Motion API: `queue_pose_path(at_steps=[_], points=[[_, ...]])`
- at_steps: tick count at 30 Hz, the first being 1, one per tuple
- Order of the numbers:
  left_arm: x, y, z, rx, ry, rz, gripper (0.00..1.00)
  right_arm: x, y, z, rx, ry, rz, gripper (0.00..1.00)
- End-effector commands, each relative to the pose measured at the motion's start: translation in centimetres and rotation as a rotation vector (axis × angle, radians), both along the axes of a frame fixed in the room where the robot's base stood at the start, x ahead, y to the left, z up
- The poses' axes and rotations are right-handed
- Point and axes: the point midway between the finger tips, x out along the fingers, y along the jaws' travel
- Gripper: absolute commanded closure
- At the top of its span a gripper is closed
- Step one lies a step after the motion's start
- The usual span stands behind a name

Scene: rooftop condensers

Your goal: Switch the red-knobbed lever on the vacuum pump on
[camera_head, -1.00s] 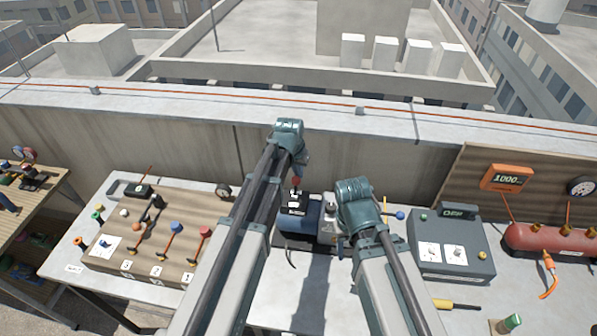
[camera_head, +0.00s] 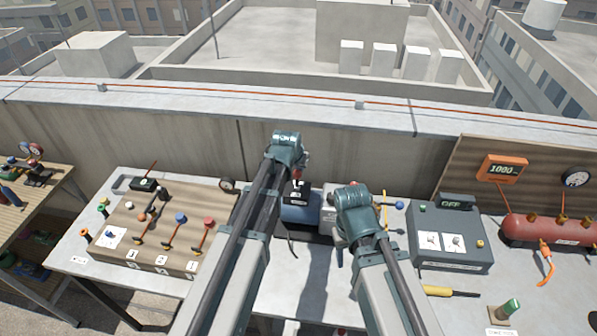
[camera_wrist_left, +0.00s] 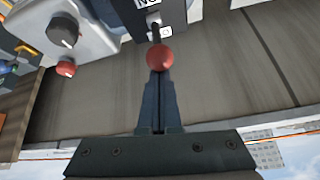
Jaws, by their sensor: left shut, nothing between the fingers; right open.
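The vacuum pump (camera_head: 300,213) is blue with a black switch box and stands on the bench, partly hidden behind my left arm. In the left wrist view, its lever has a red knob (camera_wrist_left: 160,57) on a dark stem rising from the black switch box (camera_wrist_left: 138,18), which has white ON/OFF labels. My left gripper (camera_wrist_left: 158,76) is shut and empty, its fingertips right at the red knob; I cannot tell whether they touch. In the head view, its fingers are mostly hidden by the wrist. My right gripper (camera_head: 340,248) is open and empty, beside the pump to the right.
A grey box with an OFF display (camera_head: 450,240) and a red tank (camera_head: 548,228) stand to the right. A wooden board with several levers (camera_head: 160,228) lies left. A low wall (camera_head: 130,150) runs behind the bench. The bench front between my arms (camera_head: 312,290) is clear.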

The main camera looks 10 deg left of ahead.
Motion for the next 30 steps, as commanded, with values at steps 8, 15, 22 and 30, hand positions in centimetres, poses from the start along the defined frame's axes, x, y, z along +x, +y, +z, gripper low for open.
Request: queue_pose_path(at_steps=[8,15,22,30], points=[[-1.1,0.0,-0.2,0.000,-0.098,0.000,1.00,0.0,0.0,-1.4,0.000,0.000,0.001,0.50],[-2.2,0.0,-0.3,0.002,-0.204,0.000,1.00,0.0,0.0,-3.0,0.000,0.000,0.001,0.50],[-3.3,0.0,0.0,0.001,-0.230,0.000,1.00,0.0,0.0,-3.2,0.000,0.000,0.000,0.50],[-4.1,0.0,-0.2,0.001,-0.229,0.000,1.00,0.0,0.0,-3.4,0.000,0.000,0.000,0.50]])
